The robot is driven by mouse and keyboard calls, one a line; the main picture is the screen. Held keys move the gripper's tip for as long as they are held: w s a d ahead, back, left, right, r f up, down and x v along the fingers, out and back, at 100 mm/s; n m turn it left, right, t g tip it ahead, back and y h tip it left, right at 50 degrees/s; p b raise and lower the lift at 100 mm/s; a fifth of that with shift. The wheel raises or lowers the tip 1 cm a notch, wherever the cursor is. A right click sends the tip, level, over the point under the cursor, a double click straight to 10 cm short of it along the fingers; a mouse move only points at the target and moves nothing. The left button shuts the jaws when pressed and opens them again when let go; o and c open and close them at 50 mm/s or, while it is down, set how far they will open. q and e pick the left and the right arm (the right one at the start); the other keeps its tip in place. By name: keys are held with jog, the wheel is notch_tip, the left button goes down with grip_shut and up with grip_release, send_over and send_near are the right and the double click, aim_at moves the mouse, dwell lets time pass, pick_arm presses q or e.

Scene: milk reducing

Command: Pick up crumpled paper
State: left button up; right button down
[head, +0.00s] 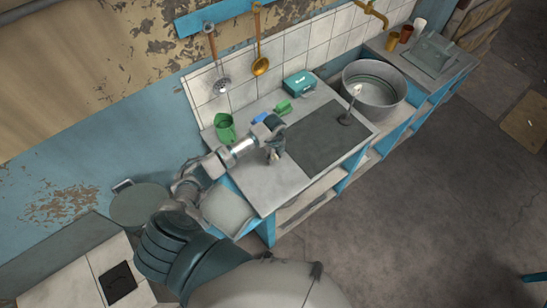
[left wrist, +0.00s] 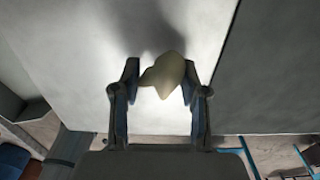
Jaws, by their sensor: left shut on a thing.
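The crumpled paper (left wrist: 168,74) is a pale, yellowish lump between the two fingers of my left gripper (left wrist: 160,85) in the left wrist view. The gripper is shut on it, with a finger on each side. A shadow falls on the light counter beyond it. In the head view my left gripper (head: 273,153) is over the light part of the counter, left of the dark panel. The paper cannot be made out there. My right gripper is in neither view.
A large metal pot (head: 374,88) stands right of the dark panel (head: 322,138). A lidded bin (head: 140,206) stands left of the counter.

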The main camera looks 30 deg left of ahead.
pick_arm(q)
notch_tip(320, 180, up, 3)
jog(key=shift+f, duration=0.2)
jog(key=s+d, duration=0.1)
jog(key=s, duration=0.4)
jog(key=s+d+r, duration=0.1)
jog(key=s+d, duration=0.1)
jog(key=s, duration=0.3)
jog(key=s+d+b, duration=0.1)
jog(key=s+d, duration=0.1)
jog(key=s, duration=0.3)
jog(key=shift+d+r, duration=0.15)
jog(key=shift+d, duration=0.1)
